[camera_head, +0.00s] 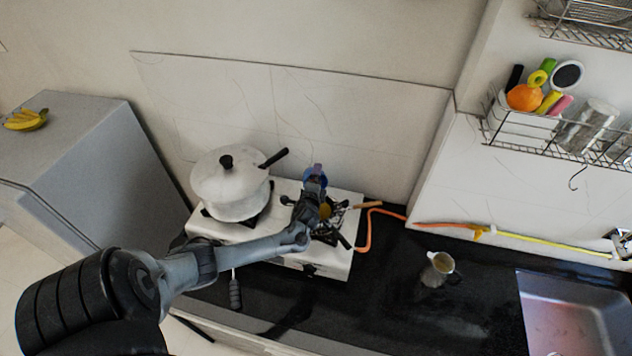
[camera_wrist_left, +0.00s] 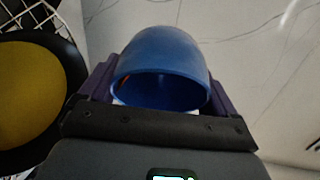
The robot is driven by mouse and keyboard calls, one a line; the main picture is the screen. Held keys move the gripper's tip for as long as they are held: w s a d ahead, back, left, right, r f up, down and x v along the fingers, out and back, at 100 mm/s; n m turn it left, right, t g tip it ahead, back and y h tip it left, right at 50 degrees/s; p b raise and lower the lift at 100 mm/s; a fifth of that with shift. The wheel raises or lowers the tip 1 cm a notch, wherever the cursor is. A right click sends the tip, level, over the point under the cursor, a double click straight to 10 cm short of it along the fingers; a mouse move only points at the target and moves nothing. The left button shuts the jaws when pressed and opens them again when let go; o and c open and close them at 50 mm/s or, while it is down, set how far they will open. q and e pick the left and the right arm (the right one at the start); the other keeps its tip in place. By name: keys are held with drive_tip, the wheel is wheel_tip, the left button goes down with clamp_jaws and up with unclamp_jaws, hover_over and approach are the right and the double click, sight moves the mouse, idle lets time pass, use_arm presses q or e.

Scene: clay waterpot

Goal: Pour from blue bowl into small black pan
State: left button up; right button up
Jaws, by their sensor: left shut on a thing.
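The blue bowl (camera_wrist_left: 165,62) is between the two purple fingers of my left gripper (camera_wrist_left: 160,95) in the left wrist view, with its open mouth facing that camera. A small blue part of the bowl (camera_head: 316,172) shows at the gripper's end in the head view, above the right side of the stove. A black pan (camera_wrist_left: 68,62) with a yellow content is at the left edge of the wrist view, beside the bowl. In the head view my left gripper hides most of the pan; a yellow patch (camera_head: 325,211) shows beside it. My right gripper is not in view.
A lidded white pot (camera_head: 228,190) stands on the left of the white stove (camera_head: 270,250). An orange hose (camera_head: 365,230) runs along the back. A wire rack (camera_head: 560,140) hangs at right.

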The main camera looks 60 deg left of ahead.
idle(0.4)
use_arm(q)
drive_tip(key=shift+d+t+y+b, duration=0.15)
drive_tip(key=shift+t+y+b, duration=0.15)
drive_tip(key=shift+b, duration=0.15)
drive_tip(key=shift+s+r, duration=0.1)
drive_tip(key=shift+r, duration=0.1)
idle(0.4)
drive_tip(key=shift+m, duration=0.3)
drive_tip(key=shift+d+f+y+b, duration=0.1)
drive_tip(key=shift+y+b, duration=0.2)
drive_tip(key=shift+b, duration=0.15)
drive_tip(key=shift+d+t+b, duration=0.1)
drive_tip(key=shift+t+b, duration=0.2)
drive_tip(key=shift+t, duration=0.1)
drive_tip(key=shift+d+r+y, duration=0.1)
drive_tip(key=shift+r+y, duration=0.1)
drive_tip(key=shift+y, duration=0.2)
drive_tip(key=shift+f+b, duration=0.1)
drive_tip(key=shift+b, duration=0.3)
